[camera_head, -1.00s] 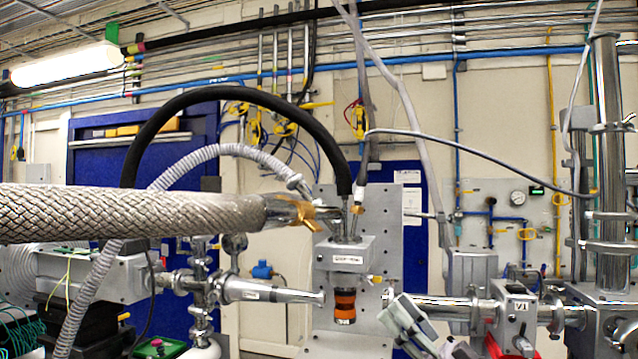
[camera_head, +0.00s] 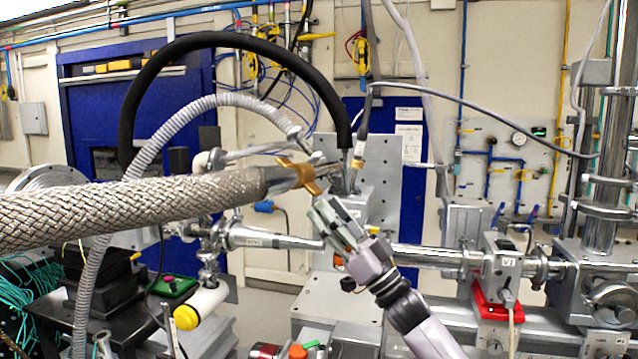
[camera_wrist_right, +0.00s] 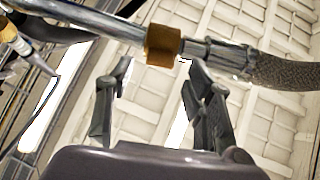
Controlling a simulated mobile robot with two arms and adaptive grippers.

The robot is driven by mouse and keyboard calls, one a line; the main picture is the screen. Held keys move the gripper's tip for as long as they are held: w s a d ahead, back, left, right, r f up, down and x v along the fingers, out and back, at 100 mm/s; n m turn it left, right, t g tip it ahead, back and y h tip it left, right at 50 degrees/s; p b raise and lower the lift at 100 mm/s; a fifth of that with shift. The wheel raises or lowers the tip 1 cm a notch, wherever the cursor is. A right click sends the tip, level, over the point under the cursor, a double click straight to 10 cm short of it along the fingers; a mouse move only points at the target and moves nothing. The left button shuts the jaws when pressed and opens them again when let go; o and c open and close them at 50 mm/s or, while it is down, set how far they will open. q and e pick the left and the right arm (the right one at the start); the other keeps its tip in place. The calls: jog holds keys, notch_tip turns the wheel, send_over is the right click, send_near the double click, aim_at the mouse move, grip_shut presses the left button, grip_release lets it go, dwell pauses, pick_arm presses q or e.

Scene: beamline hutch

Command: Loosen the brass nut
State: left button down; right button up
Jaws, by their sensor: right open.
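The brass nut (camera_head: 299,177) is a gold, winged fitting at the end of a thick braided metal hose (camera_head: 130,208), joined to a smooth metal tube. It shows as a gold band in the right wrist view (camera_wrist_right: 162,45). My right gripper (camera_head: 325,213) is just below and slightly right of the nut in the head view. In the right wrist view its two fingers (camera_wrist_right: 158,84) are spread apart, with the nut beyond the gap between their tips. Nothing is between the fingers. My left gripper is not in view.
A black hose (camera_head: 235,40) and a grey corrugated hose (camera_head: 150,155) arch behind the braided hose. A thin cable with a brass connector (camera_head: 358,158) stands right of the nut. A perforated metal plate (camera_head: 385,165) is behind. Beamline pipes (camera_head: 430,256) run below.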

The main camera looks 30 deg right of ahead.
aim_at(319, 192)
jog(key=p+x, duration=0.1)
jog(key=x, duration=0.3)
jog(key=shift+c, duration=0.3)
jog(key=c, duration=1.1)
jog(key=shift+w+f+t+b, duration=0.15)
jog(key=shift+f+t+b, duration=0.2)
jog(key=shift+b, duration=0.4)
jog(key=shift+r, duration=0.25)
